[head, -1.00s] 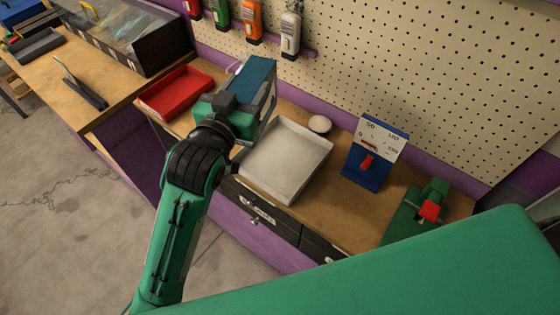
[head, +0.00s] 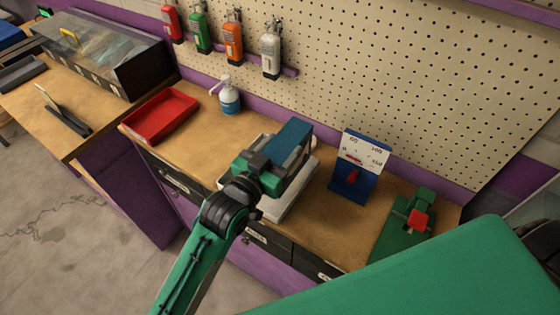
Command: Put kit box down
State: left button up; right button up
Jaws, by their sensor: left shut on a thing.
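My left gripper (head: 272,166) is shut on a blue-topped box (head: 293,138), which I take to be the kit box. The gripper and arm cover much of the box's near side. The box is over the white tray (head: 300,200) on the bench, hiding most of its inside. I cannot tell whether the box touches the tray or hangs above it. My right gripper is not in view.
A red tray (head: 160,116) and a pump bottle (head: 229,99) stand to the left. A blue gauge stand (head: 352,182) and a green fixture with a red part (head: 405,225) stand to the right. Pegboard (head: 400,75) rises behind the wooden bench.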

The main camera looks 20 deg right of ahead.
pick_arm(q)
jog(key=shift+f, duration=0.7)
notch_tip(320, 180, down, 3)
jog(key=shift+f+p, duration=0.2)
jog(key=shift+p, duration=0.15)
jog(key=shift+f, duration=0.35)
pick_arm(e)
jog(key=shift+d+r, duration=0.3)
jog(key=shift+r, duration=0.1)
pick_arm(q)
jog(key=shift+f, duration=0.1)
jog(key=o, duration=1.5)
jog(key=shift+o, duration=0.2)
jog(key=shift+a, duration=0.1)
jog(key=b+v, duration=0.3)
jog(key=v, duration=0.9)
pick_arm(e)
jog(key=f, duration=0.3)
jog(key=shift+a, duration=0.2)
